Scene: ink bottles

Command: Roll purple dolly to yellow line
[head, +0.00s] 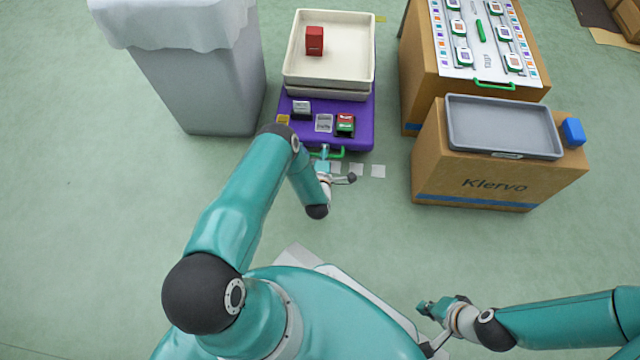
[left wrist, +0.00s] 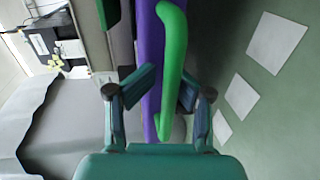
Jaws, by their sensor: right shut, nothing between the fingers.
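The purple dolly (head: 356,110) stands on the green floor with a green handle (head: 334,155) at its near edge. It carries a stacked cream tray (head: 350,60) with a red box (head: 314,41) inside, plus small ink boxes (head: 345,124). My left gripper (head: 325,165) is at the handle. In the left wrist view its open fingers (left wrist: 158,95) lie on either side of the green handle (left wrist: 173,70). My right gripper (head: 425,309) is shut and empty, low and right.
A grey bin (head: 195,90) stands left of the dolly. Cardboard boxes stand to the right, one with a grey tray (head: 500,127) and a blue item (head: 573,131), another with a white board (head: 482,42). White floor squares (head: 378,171) lie near the handle.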

